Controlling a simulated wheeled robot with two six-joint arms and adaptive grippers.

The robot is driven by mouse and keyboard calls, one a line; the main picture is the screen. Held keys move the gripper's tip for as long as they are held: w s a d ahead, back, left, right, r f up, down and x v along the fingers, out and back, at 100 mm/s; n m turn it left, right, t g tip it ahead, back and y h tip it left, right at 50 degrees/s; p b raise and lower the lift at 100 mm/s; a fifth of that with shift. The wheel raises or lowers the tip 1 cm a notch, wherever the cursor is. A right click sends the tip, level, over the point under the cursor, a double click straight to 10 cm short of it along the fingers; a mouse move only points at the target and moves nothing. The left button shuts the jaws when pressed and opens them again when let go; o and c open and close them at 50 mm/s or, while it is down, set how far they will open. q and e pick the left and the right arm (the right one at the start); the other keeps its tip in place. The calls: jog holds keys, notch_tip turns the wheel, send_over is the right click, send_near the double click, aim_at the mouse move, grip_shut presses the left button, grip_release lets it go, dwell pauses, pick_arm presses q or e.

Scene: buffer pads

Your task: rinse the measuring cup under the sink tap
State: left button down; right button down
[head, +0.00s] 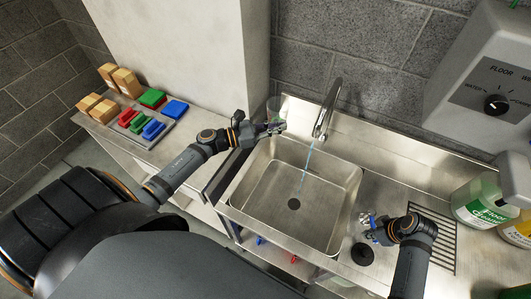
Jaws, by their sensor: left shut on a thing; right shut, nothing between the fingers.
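The measuring cup (273,106) looks small and clear, at the back left corner of the sink basin (262,195). My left gripper (279,127) is shut on it, and the fingers and wrist hide part of it. The metal tap (328,108) stands at the back of the basin. A thin bluish stream of water (307,163) falls from it towards the drain (294,204). The cup is left of the stream, apart from it. My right gripper (366,220) is shut and empty above the counter to the right of the basin.
A round black object (362,254) lies near my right gripper, beside a slotted drain grate (433,240). Coloured pads and brown blocks sit on the left counter (165,150). The basin is empty.

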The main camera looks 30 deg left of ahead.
pick_arm(q)
jog(key=shift+a, duration=0.1)
pick_arm(e)
jog(key=shift+w+d, duration=0.2)
jog(key=shift+d, duration=0.45)
jog(key=shift+a+r, duration=0.1)
jog(key=shift+r, duration=0.3)
jog(key=r, duration=0.1)
jog(key=a+r, duration=0.1)
jog(key=r, duration=0.2)
jog(key=shift+s+a+r, duration=0.15)
jog(key=shift+s+a, duration=0.1)
jog(key=shift+a, duration=0.15)
jog(key=shift+d, duration=0.1)
